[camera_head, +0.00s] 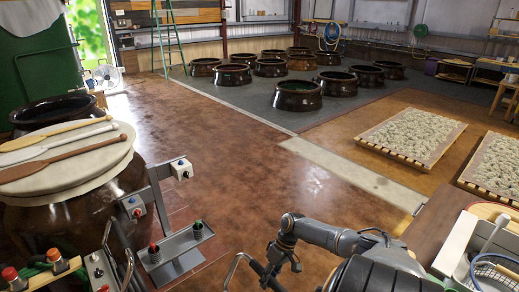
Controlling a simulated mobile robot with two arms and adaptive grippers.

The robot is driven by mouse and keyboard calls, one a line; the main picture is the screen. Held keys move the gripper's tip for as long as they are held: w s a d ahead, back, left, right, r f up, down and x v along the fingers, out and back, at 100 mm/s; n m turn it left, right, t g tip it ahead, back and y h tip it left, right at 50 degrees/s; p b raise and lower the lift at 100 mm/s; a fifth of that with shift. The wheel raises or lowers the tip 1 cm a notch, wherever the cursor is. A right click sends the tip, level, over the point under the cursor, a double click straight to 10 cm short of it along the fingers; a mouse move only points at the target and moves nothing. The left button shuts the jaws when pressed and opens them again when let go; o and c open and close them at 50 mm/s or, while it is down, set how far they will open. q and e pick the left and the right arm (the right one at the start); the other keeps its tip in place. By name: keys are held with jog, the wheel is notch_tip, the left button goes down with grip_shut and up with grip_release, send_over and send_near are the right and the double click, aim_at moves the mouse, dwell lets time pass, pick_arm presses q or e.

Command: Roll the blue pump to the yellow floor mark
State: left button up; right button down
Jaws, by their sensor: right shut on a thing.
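My right arm comes in at the bottom right, and its dark gripper (283,264) points down. It is shut on a dark bar that joins a bent silver handle (236,268) at the bottom edge. What this handle belongs to is below the picture, so I cannot tell whether it is the blue pump's. No blue pump body shows clearly. I cannot make out a yellow floor mark on the brown floor (215,135). My left gripper is not in view.
A large brown jar (75,215) with a pale lid and wooden paddles stands at left, beside metal frames with control boxes (181,169). Sunken jars (298,96) fill the grey area at the back. Low pallets (413,136) stand right. The middle floor is clear.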

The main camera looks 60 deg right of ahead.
jog(key=s+d+b, duration=0.1)
jog(key=d+b, duration=0.2)
jog(key=d, duration=0.3)
jog(key=shift+s+d+r, duration=0.15)
jog(key=shift+s+d, duration=0.1)
jog(key=shift+d, duration=0.05)
jog(key=shift+a, duration=0.25)
jog(key=c, duration=1)
grip_release()
jog(key=shift+a+r, duration=0.1)
jog(key=shift+a, duration=0.05)
jog(key=o, duration=0.8)
jog(key=shift+c, duration=0.2)
jog(key=shift+o, duration=1.2)
jog(key=shift+s+f, duration=0.1)
jog(key=shift+f, duration=0.1)
